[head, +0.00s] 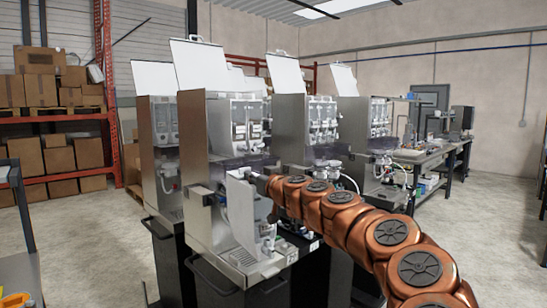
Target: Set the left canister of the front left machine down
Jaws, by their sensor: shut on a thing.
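The front left machine (196,175) is a tall grey dispenser with its white lid raised. Clear canisters (246,122) show in its upper part. My copper arm reaches in from the lower right to the machine's front. My gripper (258,180) is at mid-height there, shut, beside a pale upright panel (241,208). Its fingertips and most of what it holds are hidden or too small to make out. I cannot tell whether the held canister touches anything below.
More dispensers with raised lids stand behind and to the right, including one machine (349,120). A workbench (436,152) is at the back right. Shelves with cardboard boxes (42,155) are at the left. The floor (105,225) left of the machine is open.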

